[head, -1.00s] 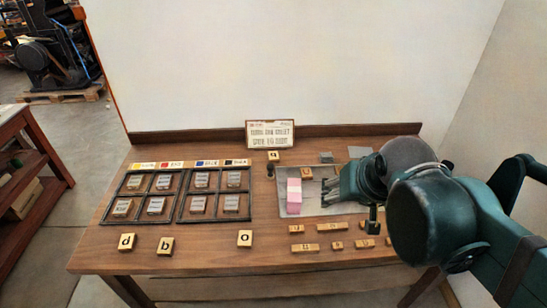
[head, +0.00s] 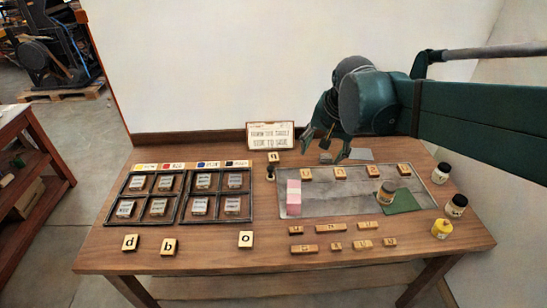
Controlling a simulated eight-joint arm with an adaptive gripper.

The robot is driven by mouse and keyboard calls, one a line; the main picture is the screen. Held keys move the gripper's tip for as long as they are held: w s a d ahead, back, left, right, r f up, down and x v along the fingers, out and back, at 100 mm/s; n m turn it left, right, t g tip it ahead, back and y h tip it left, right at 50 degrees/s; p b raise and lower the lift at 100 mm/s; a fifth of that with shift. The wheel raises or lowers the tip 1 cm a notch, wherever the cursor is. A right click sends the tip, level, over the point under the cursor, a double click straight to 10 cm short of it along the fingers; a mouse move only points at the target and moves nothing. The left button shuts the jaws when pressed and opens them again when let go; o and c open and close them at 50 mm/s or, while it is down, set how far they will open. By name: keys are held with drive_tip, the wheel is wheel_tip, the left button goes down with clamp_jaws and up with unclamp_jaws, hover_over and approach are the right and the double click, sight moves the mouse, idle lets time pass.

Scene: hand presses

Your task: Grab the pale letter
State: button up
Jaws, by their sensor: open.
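My gripper (head: 326,146) is open and empty, above the back edge of the grey tray. A small grey block (head: 326,158) lies just below its fingers; no letter can be read on it. Tan letter tiles marked d (head: 130,242), b (head: 169,247) and o (head: 245,239) lie at the front left; the o tile looks the palest. Several more tan letter tiles (head: 340,172) lie along the tray's back part, and one (head: 274,157) stands by the sign. I cannot tell for sure which one is the pale letter.
Black-framed type cases (head: 180,208) stand left. Several bottles (head: 456,205) stand right. Small wooden blocks (head: 331,228) lie in front. A sign (head: 270,135) stands behind.

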drive_tip(key=w+a+f+m+g+p, duration=0.1)
drive_tip(key=w+a+f+m+p, duration=0.15)
drive_tip(key=w, duration=0.85)
drive_tip(key=m+g+p, duration=0.3)
drive_tip(key=m+p, duration=0.1)
drive_tip(key=m, duration=0.4)
hover_over(275, 156)
drive_tip(key=f, duration=1.7)
drive_tip(key=shift+s+d+f, duration=0.1)
drive_tip(key=shift+s+f, duration=0.2)
drive_tip(key=shift+w+f+m+g, duration=0.2)
drive_tip(key=shift+f+m+g, duration=0.1)
drive_tip(key=shift+f, duration=0.15)
drive_tip(key=shift+f, duration=0.1)
drive_tip(key=shift+f, duration=1.2)
drive_tip(key=shift+f, duration=0.1)
